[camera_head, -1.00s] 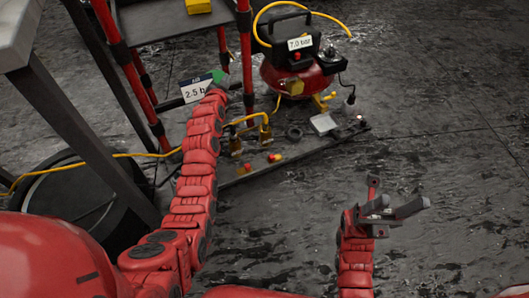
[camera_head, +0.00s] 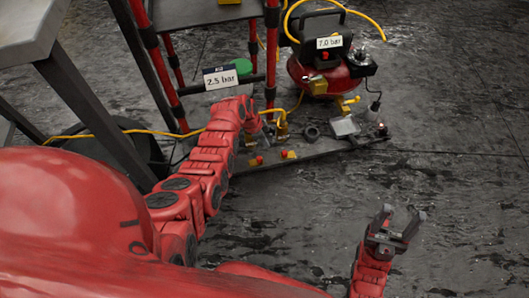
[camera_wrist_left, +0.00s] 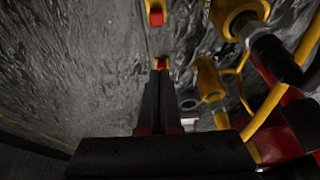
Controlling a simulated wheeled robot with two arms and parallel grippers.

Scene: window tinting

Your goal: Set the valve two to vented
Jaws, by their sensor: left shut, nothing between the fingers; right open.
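Two small red-and-yellow valve levers sit low along the base board's front edge: a left one (camera_head: 259,160) and a right one (camera_head: 288,154). I cannot read which is valve two. My left gripper (camera_head: 266,137) is just above them, partly hidden by its own arm. In the left wrist view its dark fingers (camera_wrist_left: 160,86) are shut and empty, pointing at one red-and-yellow lever (camera_wrist_left: 161,63); I cannot tell whether they touch. Another lever (camera_wrist_left: 156,17) shows farther off. Brass fittings (camera_wrist_left: 209,78) stand to the right. My right gripper (camera_head: 396,228) is open and empty over the floor.
A red compressor (camera_head: 322,75) labelled 7.0 bar stands behind the board. A 2.5 bar sign (camera_head: 220,78) hangs on the red-posted rack, with a green disc (camera_head: 239,66) beside it. Yellow hose (camera_head: 110,134) runs left. The floor at right is clear.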

